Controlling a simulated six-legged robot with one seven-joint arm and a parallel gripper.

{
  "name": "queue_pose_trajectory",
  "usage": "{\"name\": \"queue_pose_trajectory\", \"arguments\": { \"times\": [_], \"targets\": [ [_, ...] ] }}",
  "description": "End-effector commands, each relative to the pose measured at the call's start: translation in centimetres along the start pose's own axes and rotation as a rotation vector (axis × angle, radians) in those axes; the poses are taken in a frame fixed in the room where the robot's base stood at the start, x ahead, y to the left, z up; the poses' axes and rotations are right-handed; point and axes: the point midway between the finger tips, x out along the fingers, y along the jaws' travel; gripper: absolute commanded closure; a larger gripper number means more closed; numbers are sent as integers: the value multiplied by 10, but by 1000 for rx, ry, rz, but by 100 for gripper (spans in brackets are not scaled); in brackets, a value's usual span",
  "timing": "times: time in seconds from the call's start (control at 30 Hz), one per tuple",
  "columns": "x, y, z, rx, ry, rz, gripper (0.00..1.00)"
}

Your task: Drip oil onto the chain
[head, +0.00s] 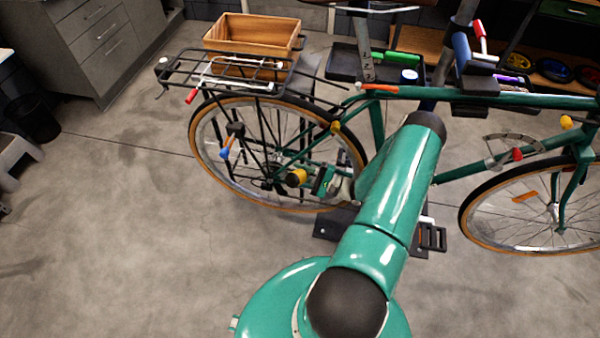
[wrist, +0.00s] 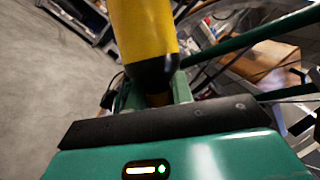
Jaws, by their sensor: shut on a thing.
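A green bicycle (head: 470,97) stands held up in the head view, its rear wheel (head: 203,150) at the left. My gripper (head: 318,181) is beside the lower right part of that wheel. It is shut on a yellow bottle with a black end, seen small in the head view (head: 297,177). In the wrist view the yellow bottle (wrist: 145,30) sticks out beyond my gripper (wrist: 155,98), its black part near the fingers. The bottle's tip is not clearly visible. The chain cannot be made out; my arm covers much of the crank area.
A black tray (head: 343,62) is behind the frame. Grey drawers (head: 105,40) and a black bin (head: 32,118) stand at left. The floor (head: 110,230) at lower left is clear.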

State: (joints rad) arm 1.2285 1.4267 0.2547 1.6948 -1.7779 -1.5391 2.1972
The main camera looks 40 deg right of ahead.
Motion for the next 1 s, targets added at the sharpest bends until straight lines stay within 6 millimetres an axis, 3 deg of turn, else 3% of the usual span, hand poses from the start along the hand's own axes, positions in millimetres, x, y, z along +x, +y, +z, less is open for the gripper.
{"name": "queue_pose_trajectory", "arguments": {
  "times": [1.0],
  "targets": [
    [-8,-3,0,-6,-1,-1,100]
  ]
}}
